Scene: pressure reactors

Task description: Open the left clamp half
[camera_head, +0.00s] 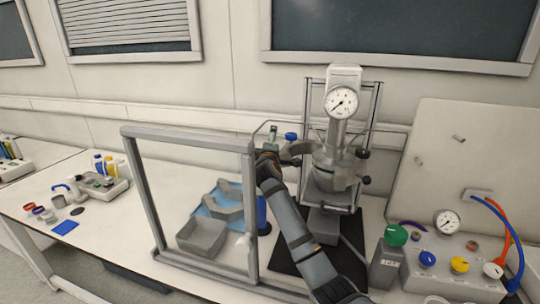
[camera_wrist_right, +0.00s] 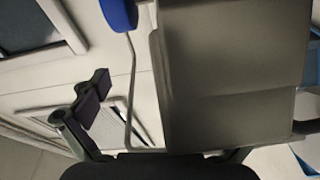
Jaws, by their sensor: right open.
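The reactor (camera_head: 336,172) stands upright in its frame, with a metal clamp body around its vessel. My right gripper (camera_head: 298,154) is at the left side of this vessel, with its arm reaching up from the lower right. In the right wrist view, a large smooth grey metal surface (camera_wrist_right: 235,75) fills the middle and right. One dark-padded finger (camera_wrist_right: 92,100) stands left of it, apart from it. Part of the other finger shows at the right edge. The jaws are open. I cannot tell which clamp half the grey surface is, or whether a finger touches it. My left gripper is not in view.
A grey open frame (camera_head: 252,215) stands just left of my right arm. Behind it lie a blue mat (camera_head: 203,212) and a grey bin (camera_head: 200,238). A blue knob (camera_head: 291,137) on a thin bent rod is close to the gripper. Valves and hoses stand at right.

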